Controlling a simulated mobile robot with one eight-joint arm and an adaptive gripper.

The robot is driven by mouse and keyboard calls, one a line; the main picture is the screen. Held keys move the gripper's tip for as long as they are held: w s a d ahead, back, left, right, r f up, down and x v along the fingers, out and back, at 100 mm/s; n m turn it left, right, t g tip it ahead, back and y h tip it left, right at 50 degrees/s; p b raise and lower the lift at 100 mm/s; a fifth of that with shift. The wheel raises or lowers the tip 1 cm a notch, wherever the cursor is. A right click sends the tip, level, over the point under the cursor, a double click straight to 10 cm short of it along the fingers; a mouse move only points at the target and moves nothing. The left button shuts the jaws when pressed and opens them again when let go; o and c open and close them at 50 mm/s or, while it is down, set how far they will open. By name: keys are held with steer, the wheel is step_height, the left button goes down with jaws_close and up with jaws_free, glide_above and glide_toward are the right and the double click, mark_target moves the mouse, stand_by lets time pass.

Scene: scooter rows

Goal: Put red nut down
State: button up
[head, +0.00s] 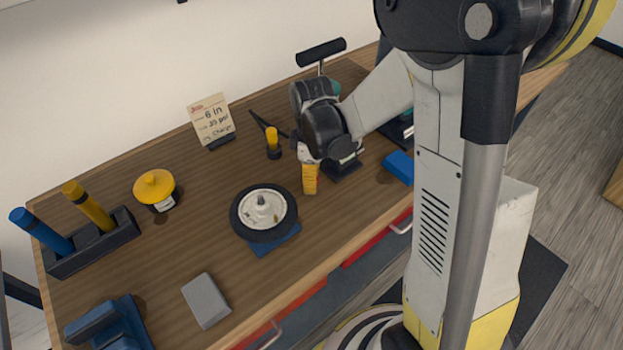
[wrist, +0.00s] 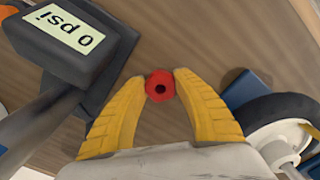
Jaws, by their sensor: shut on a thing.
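The red nut (wrist: 160,86) shows in the wrist view between the yellow fingertips of my gripper (wrist: 160,84). My gripper is shut on it, with a finger on each side. The nut's dark centre hole faces the camera. In the head view, my gripper (head: 310,180) is over the wooden workbench (head: 225,215), right of the wheel, and the nut cannot be made out there. I cannot tell how far the nut is above the bench top.
A wheel (head: 264,212) lies on a blue stand near my gripper. A pump with a "0 psi" display (wrist: 77,35) is close on the other side. A blue block (head: 399,167), grey box (head: 206,300), yellow-lidded pot (head: 155,188) and note card (head: 211,119) stand around.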

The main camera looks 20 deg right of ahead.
steer(key=shift+f, duration=0.25)
steer(key=o, duration=1)
steer(key=shift+c, duration=0.2)
steer(key=shift+r, duration=0.1)
step_height(320, 180, up, 12)
steer(key=p, duration=0.4)
steer(key=s+r+m+t, duration=0.7)
steer(key=s+r+m, duration=0.3)
steer(key=s+m, duration=0.2)
steer(key=shift+s+a+m, duration=0.15)
steer(key=shift+s+m, duration=0.1)
steer(key=shift+m, duration=0.05)
steer(key=shift+f, duration=0.1)
